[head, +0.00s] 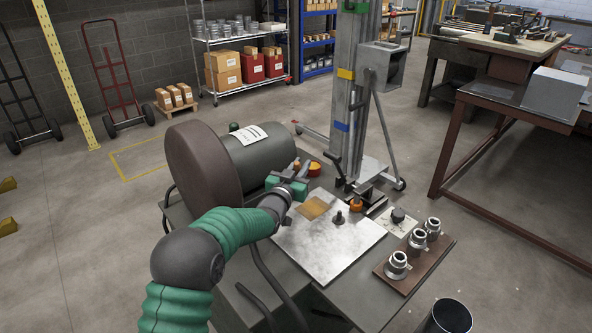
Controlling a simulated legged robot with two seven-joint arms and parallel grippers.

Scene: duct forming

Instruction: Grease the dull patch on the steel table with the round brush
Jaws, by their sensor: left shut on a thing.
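A bright steel plate (328,250) lies on the grey bench. A brownish-amber patch (313,208) shows near its far left corner. My left gripper (292,181) is at the plate's far left edge, just left of the patch. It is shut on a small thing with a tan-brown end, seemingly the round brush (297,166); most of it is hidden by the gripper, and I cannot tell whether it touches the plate. A small dark flared piece (339,218) stands on the plate right of the patch. My right gripper is not in view.
A large dark green cylinder with a brown flange (205,165) lies behind my left arm. A metal mast (350,100) stands behind the plate. A brown board (414,256) with several metal fittings (397,265) lies to the right. An open dark container (450,316) stands at the front right.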

